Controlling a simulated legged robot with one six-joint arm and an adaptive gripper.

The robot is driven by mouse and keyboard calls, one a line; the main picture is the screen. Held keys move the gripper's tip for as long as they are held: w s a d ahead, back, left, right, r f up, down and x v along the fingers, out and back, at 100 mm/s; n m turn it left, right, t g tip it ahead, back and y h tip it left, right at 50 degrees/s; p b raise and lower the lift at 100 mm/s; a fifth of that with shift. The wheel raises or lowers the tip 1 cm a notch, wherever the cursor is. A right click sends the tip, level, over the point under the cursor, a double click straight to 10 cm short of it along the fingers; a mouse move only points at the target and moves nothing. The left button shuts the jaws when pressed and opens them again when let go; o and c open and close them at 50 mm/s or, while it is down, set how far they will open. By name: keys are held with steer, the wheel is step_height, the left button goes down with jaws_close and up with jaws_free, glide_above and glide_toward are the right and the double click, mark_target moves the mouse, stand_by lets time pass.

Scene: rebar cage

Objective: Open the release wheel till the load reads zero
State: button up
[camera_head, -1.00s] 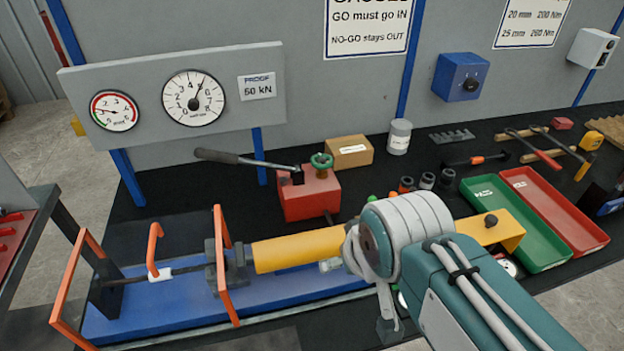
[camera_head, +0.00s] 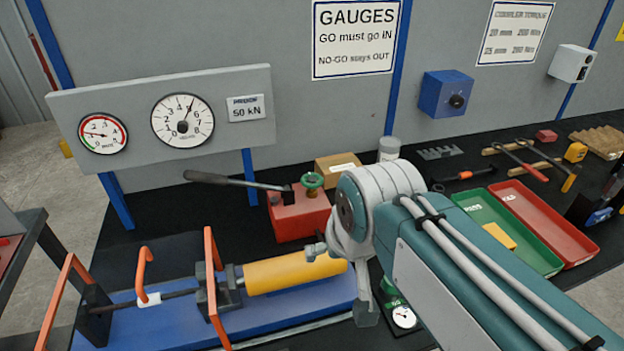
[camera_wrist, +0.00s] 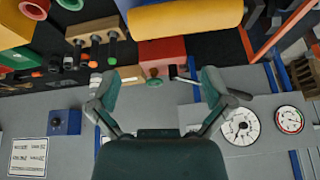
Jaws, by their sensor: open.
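The green release wheel (camera_head: 312,181) sits on top of the red pump (camera_head: 300,215), right of its black lever. The wheel also shows in the wrist view (camera_wrist: 154,82), in line with the gap between my fingers. My gripper (camera_wrist: 160,75) is open and empty, apart from the wheel. In the head view my arm covers much of the gripper. The larger white gauge (camera_head: 183,120) beside the 50 kN sign has its needle pointing up and slightly right, well off zero. The smaller red-and-green-rimmed gauge (camera_head: 103,133) has its needle pointing left.
The pump lever (camera_head: 235,181) sticks out left of the wheel. A cardboard box (camera_head: 338,166) stands close behind it. The yellow cylinder (camera_head: 295,271) lies in front of the pump on the blue bed (camera_head: 180,325). Green (camera_head: 540,258) and red (camera_head: 575,245) trays lie at right.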

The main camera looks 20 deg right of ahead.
steer(key=w+d+r+m+g, duration=0.1)
steer(key=w+r+m, duration=0.3)
steer(key=w, duration=0.4)
steer(key=m+g, duration=0.4)
steer(key=m, duration=0.6)
glide_above(312, 179)
step_height(312, 179, down, 4)
steer(key=shift+w+f+m, duration=0.1)
steer(key=shift+f+m, duration=0.2)
steer(key=shift+f, duration=0.15)
step_height(312, 179, down, 10)
steer(key=shift+f, duration=0.15)
steer(key=shift+c, duration=0.3)
steer(key=c, duration=0.9)
